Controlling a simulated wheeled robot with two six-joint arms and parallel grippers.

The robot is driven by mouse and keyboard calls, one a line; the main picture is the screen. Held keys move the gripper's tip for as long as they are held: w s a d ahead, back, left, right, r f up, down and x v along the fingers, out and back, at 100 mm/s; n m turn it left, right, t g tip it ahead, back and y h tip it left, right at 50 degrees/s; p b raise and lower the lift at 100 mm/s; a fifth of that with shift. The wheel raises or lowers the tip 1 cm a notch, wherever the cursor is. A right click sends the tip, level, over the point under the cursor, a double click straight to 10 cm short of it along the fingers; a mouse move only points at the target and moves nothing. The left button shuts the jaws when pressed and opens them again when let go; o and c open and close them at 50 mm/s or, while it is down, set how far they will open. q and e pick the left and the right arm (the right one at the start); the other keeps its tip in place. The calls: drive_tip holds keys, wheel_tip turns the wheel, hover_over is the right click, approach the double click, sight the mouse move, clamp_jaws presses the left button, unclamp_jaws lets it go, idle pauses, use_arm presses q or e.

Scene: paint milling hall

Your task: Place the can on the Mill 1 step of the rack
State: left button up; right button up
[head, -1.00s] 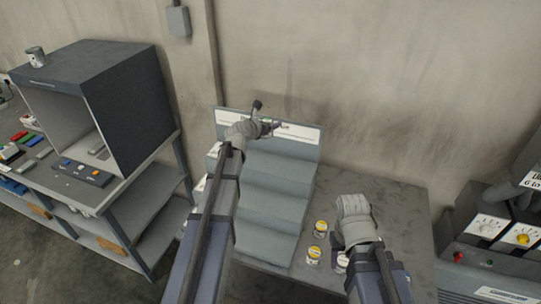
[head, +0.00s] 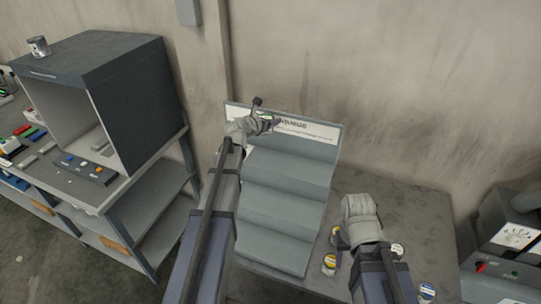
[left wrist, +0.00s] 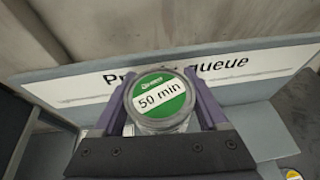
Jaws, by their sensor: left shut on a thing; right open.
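My left gripper (head: 264,123) is shut on a can with a green lid marked "50 min" (left wrist: 160,95). In the left wrist view the can sits between the two fingers, lid facing the camera, in front of the rack's sign board. The grey stepped rack (head: 285,205) stands on the table against the wall. The gripper is over its upper steps, near the sign; a gap below the can cannot be judged. No Mill 1 label is readable. My right gripper (head: 352,238) is open, low over the table right of the rack; its fingertips are mostly hidden.
Several small cans, one with a yellow label (head: 329,264), stand on the table (head: 405,205) around my right gripper. A machine with dials (head: 515,237) is at right.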

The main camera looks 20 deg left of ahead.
use_arm(q)
wheel_tip(320, 180, down, 14)
drive_tip(key=b, duration=1.2)
drive_tip(key=shift+r, duration=0.35)
drive_tip(key=o, duration=1.1)
drive_tip(key=shift+f, duration=0.2)
drive_tip(key=o, duration=0.4)
